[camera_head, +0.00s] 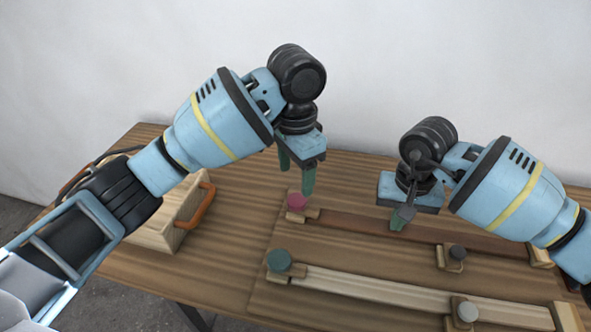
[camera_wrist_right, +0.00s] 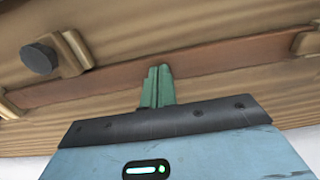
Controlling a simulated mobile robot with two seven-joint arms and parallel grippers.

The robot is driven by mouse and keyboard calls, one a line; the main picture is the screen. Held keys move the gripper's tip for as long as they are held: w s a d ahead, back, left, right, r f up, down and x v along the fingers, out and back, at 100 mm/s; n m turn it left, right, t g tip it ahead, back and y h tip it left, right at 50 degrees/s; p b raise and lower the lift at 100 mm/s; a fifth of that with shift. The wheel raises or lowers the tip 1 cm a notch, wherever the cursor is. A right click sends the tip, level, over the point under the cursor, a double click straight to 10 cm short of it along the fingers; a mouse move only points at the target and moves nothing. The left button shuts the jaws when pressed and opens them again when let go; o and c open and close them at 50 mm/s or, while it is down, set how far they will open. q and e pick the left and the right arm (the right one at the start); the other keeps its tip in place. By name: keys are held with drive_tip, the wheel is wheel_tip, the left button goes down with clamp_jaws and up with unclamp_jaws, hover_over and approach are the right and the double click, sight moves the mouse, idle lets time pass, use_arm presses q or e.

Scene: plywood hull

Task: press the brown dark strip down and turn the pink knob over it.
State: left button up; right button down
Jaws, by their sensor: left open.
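The brown dark strip (camera_head: 345,226) lies along the board, running from the pink knob to the right; it also crosses the right wrist view (camera_wrist_right: 230,56). The pink knob (camera_head: 297,201) sits on a small wooden block at the strip's left end. My left gripper (camera_head: 297,174) is open and empty, just above the pink knob, fingers pointing down. My right gripper (camera_head: 399,218) has its green fingers together, tips at the middle of the strip. The right wrist view shows these fingers (camera_wrist_right: 157,86) side by side against the strip. Whether they press it cannot be told.
A dark grey knob (camera_head: 457,253) on a block stands beside the strip. A pale strip (camera_head: 375,287) lies nearer, with a green knob (camera_head: 279,261) and a grey knob (camera_head: 467,312). A wooden box with an orange handle (camera_head: 196,207) stands left. The table between is clear.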

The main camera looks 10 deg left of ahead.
use_arm(q)
drive_tip(key=shift+t, duration=0.3)
drive_tip(key=shift+r+p, duration=1)
drive_tip(key=shift+r, duration=1.5)
use_arm(e)
drive_tip(key=shift+r, duration=3.45)
drive_tip(key=shift+r, duration=0.1)
use_arm(q)
wheel_tip(320, 180, up, 3)
drive_tip(key=shift+r+p, duration=0.2)
drive_tip(key=shift+p, duration=0.4)
use_arm(e)
wheel_tip(320, 180, up, 5)
drive_tip(key=shift+f, duration=0.1)
use_arm(q)
drive_tip(key=shift+s+f, duration=0.1)
use_arm(e)
drive_tip(key=shift+f, duration=0.1)
